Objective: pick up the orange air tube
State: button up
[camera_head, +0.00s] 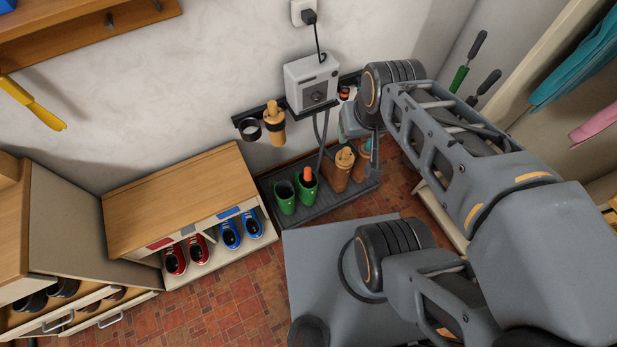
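An orange tube end (308,175) sticks up out of the right one of two green boots (285,198) on the dark floor tray. It appears to be the air tube; its lower part is hidden in the boot. A grey hose (321,138) hangs from the white wall unit (311,84) towards that boot. My gripper (360,132) is up and to the right of the orange tube, apart from it in the picture, close to the wall rail. It is small and partly hidden by my wrist, so its finger opening is unclear.
Brown boots with tan inserts (345,157) stand right of the green ones on the tray (322,205). A tan-topped item (273,125) and an empty ring (250,129) hang on the rail. A wooden shoe bench (180,200) stands left. Coloured clothing hangs at right.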

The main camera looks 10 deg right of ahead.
aim_at(307, 177)
jog(key=z, duration=0.05)
jog(key=k, duration=0.5)
jog(key=z, duration=0.5)
jog(key=i, duration=0.95)
jog(key=u, duration=2)
